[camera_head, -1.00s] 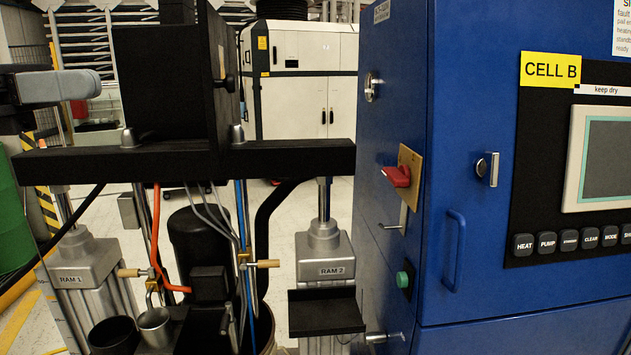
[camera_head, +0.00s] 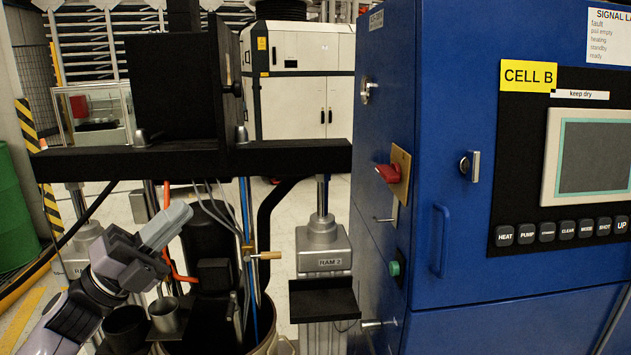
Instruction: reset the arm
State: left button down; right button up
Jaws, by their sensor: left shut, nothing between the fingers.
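My left arm comes in at the lower left corner. Its gripper (camera_head: 181,213) points up and to the right, with the grey fingers shut and nothing held. It shows in front of the ram frame, below the black crossbar (camera_head: 100,162) and to the left of the black pump motor (camera_head: 212,240). The picture does not settle whether it touches the orange hose (camera_head: 168,250) behind it. My right gripper is not in view.
A blue cabinet (camera_head: 400,70) with a red rotary switch (camera_head: 388,173), a green button (camera_head: 394,269) and a screen (camera_head: 595,158) fills the right. RAM 2 (camera_head: 322,250) stands left of it. Metal cups (camera_head: 165,318) sit low at left, near my arm. A green drum (camera_head: 15,215) stands far left.

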pick_arm(q)
jog(key=s+a+f+n+t+y, duration=0.1)
jog(key=s+f+n+t+y, duration=0.2)
jog(key=f+n+y, duration=0.75)
jog(key=s+f+n+t+y, duration=0.25)
jog(key=f+n+y, duration=0.35)
jog(key=f+n, duration=0.85)
jog(key=s+f+n+g+y+p, duration=0.1)
jog(key=s+f+n+g+y, duration=0.2)
jog(key=s+f, duration=1.4)
jog(key=f+n+g, duration=0.1)
jog(key=n+g, duration=0.1)
jog(key=g, duration=0.2)
jog(key=shift+d+n+g, duration=0.35)
jog(key=shift+n, duration=0.05)
